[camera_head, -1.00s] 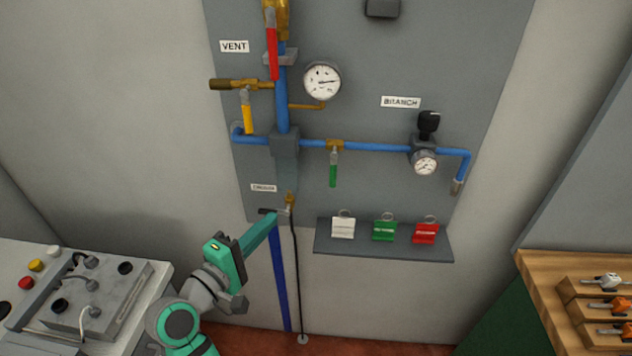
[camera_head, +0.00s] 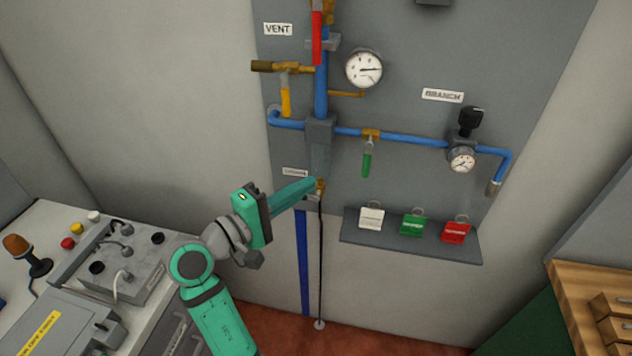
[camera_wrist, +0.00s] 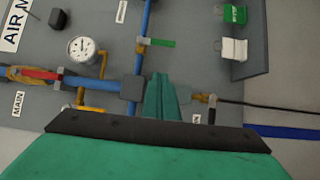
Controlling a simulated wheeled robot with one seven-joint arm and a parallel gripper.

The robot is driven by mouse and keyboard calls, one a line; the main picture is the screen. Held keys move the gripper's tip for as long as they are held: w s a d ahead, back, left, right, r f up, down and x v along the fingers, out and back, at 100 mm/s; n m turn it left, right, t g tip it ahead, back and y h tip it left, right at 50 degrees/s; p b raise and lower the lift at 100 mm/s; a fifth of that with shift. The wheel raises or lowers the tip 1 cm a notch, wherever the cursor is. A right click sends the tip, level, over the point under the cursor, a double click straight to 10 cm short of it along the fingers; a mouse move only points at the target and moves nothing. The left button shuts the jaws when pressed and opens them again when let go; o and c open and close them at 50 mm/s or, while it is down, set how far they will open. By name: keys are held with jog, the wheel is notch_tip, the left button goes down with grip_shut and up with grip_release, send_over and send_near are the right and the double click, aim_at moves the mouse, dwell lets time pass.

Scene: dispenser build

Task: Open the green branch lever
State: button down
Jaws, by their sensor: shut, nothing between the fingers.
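The green branch lever (camera_head: 367,164) hangs straight down from a brass valve (camera_head: 371,135) on the horizontal blue pipe, across the pipe's run. In the wrist view, turned sideways, the green lever (camera_wrist: 162,43) lies clear of my fingers. My gripper (camera_head: 312,183) is shut and empty. It is left of and a little below the lever, in front of the drain fitting, and does not touch the lever. In the wrist view my gripper (camera_wrist: 161,78) shows its fingers together, overlapping the pipes near the grey block.
A yellow vent lever (camera_head: 286,103) and a red lever (camera_head: 317,38) are up and left of the green one. A shelf (camera_head: 410,243) with white, green and red tags juts out below right. A black hose (camera_head: 321,260) hangs from the drain fitting.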

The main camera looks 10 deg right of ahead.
aim_at(367, 158)
jog(key=s+d+x, duration=0.1)
jog(key=s+x, duration=0.1)
jog(key=x, duration=0.9)
jog(key=shift+d, duration=0.3)
jog(key=shift+s, duration=0.15)
jog(key=shift+d+f+n, duration=0.15)
jog(key=shift+n, duration=0.15)
